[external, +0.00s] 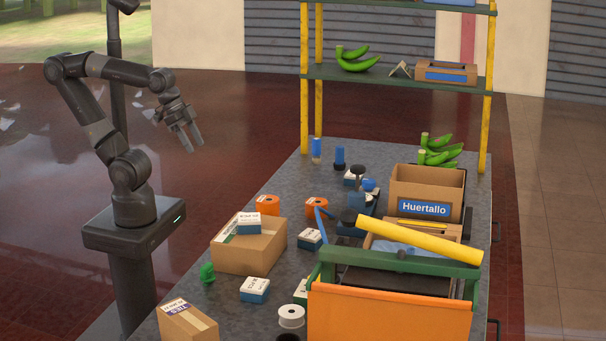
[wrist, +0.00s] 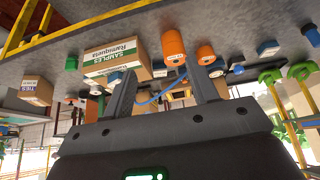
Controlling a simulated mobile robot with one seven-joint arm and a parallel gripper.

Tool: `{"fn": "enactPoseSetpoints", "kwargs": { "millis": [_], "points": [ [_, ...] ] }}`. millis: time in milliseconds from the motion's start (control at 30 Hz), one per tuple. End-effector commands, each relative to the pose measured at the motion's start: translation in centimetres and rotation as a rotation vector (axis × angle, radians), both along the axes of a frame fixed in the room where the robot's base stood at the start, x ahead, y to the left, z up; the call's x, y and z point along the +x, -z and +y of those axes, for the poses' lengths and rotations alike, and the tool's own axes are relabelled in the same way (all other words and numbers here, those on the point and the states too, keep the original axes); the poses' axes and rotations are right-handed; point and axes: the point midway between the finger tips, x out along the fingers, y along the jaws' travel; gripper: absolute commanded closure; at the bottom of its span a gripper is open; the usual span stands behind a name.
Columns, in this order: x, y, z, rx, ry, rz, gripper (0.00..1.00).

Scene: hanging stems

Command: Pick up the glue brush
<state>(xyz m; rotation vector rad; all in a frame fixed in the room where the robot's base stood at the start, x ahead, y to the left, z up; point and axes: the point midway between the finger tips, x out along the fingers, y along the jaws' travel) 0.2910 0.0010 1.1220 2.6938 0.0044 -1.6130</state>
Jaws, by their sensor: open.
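I cannot tell for certain which thing is the glue brush. A small upright item with a blue top and pale lower part (external: 316,151) stands at the table's far left corner. A blue item with a dark base (external: 340,158) stands just right of it. My gripper (external: 193,143) is open and empty, in the air left of the table and apart from everything on it. In the wrist view its two fingers (wrist: 160,72) are spread, with the table's things beyond them.
A yellow-post shelf (external: 385,80) rises at the back. The air around my arm is clear.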

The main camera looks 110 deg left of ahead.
Motion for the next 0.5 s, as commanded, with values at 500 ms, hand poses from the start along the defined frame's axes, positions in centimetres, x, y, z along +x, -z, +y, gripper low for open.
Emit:
{"fn": "enactPoseSetpoints", "kwargs": {
  "millis": [500],
  "points": [
    [12.3,-3.4,10.1,-0.012,-0.266,0.033,0.46]
  ]
}}
